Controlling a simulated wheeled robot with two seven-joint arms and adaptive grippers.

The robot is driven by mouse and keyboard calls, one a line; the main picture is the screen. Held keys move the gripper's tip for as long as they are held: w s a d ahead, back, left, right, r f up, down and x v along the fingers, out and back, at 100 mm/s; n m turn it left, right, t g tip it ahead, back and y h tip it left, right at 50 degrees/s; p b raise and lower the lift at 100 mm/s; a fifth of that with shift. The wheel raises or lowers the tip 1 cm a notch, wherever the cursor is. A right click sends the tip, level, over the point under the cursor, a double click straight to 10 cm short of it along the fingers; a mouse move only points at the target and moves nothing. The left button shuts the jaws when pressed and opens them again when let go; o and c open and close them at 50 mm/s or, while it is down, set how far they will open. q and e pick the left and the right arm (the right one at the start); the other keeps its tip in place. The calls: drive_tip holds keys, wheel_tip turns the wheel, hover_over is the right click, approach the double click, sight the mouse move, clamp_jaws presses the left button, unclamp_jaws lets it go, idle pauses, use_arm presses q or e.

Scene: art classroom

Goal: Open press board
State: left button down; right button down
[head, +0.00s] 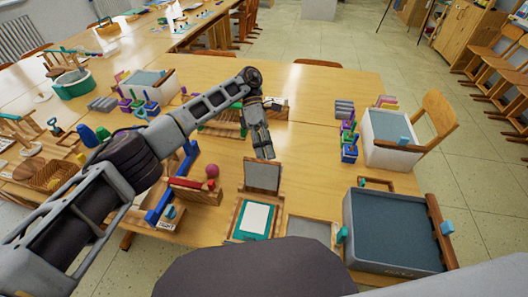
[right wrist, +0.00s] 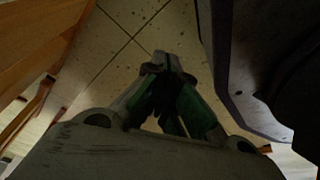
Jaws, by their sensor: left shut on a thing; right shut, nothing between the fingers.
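The press board shows in the head view, in front of me on the table. Its wooden base (head: 233,220) lies flat with a teal sheet (head: 240,232) and a white card (head: 254,218) on it. Its grey lid (head: 262,178) is swung up at the base's far side, showing its grey face. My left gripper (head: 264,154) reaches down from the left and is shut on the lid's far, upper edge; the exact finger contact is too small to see. My right gripper (right wrist: 170,65) is shut and empty in the right wrist view, above the floor.
A wooden stand with a red bar (head: 200,186) and a blue bar (head: 164,200) is left of the press board. A grey panel (head: 308,229) lies to its right, beside a large grey-topped bin (head: 392,232). Small coloured pots (head: 349,143) stand farther right.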

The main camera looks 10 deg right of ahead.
use_arm(q)
drive_tip(key=f, duration=0.3)
drive_tip(key=shift+s+a, duration=0.15)
drive_tip(key=shift+s, duration=0.1)
drive_tip(key=c, duration=1.5)
unclamp_jaws()
drive_tip(key=o, duration=0.6)
drive_tip(key=shift+w+f, duration=0.1)
drive_tip(key=shift+w, duration=0.05)
drive_tip(key=shift+c, duration=0.2)
use_arm(e)
drive_tip(key=shift+s+d+f, duration=0.15)
drive_tip(key=shift+d+f, duration=0.1)
drive_tip(key=shift+d, duration=0.35)
use_arm(q)
drive_tip(key=shift+c, duration=0.3)
use_arm(e)
drive_tip(key=shift+a, duration=0.1)
use_arm(q)
drive_tip(key=shift+c, duration=0.2)
use_arm(e)
drive_tip(key=shift+a, duration=0.3)
use_arm(q)
drive_tip(key=shift+r, duration=0.25)
drive_tip(key=shift+c, duration=0.3)
